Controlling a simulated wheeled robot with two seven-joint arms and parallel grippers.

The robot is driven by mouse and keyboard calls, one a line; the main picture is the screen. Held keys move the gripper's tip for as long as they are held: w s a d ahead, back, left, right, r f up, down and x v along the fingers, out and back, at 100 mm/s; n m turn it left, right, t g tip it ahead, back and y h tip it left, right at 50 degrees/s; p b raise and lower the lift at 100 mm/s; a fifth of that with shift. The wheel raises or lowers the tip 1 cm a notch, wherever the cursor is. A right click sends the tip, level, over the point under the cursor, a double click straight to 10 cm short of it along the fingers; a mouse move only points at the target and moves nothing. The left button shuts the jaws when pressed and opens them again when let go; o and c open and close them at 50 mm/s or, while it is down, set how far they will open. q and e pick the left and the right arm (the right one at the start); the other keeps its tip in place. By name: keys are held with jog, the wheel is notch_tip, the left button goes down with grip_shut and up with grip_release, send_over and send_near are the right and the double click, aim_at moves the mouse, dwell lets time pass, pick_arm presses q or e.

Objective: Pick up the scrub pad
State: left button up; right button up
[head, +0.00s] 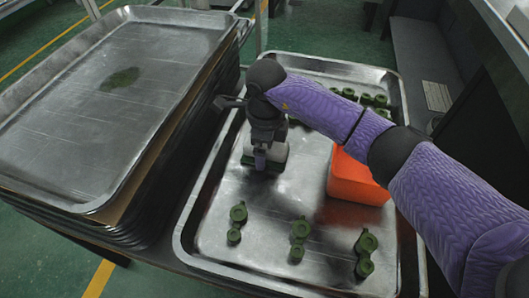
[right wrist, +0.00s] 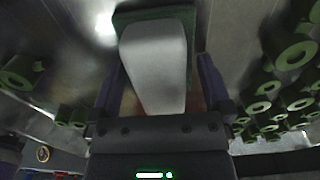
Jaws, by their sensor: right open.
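The scrub pad (head: 274,157) has a pale grey-white body on a dark green base. It sits on the metal tray (head: 215,205), towards the tray's left side. My right gripper (head: 263,150) points down over the pad and partly hides it in the head view. In the right wrist view the scrub pad (right wrist: 155,58) lies between the two fingers of the right gripper (right wrist: 161,80), one on each side. The gripper is open, with visible gaps between fingers and pad. My left gripper is not in view.
An orange-red block (head: 355,181) stands on the tray right of the pad, under my right arm. Several green wax parts (head: 300,230) lie along the tray's front, and more (head: 370,98) at its back right. A stack of metal trays (head: 105,110) stands at left.

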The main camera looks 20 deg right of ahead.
jog(key=shift+r, duration=0.1)
jog(key=c, duration=0.9)
notch_tip(320, 180, up, 9)
jog(key=p, duration=0.5)
jog(key=shift+r, duration=0.2)
jog(key=shift+c, duration=0.2)
jog(key=shift+r, duration=0.35)
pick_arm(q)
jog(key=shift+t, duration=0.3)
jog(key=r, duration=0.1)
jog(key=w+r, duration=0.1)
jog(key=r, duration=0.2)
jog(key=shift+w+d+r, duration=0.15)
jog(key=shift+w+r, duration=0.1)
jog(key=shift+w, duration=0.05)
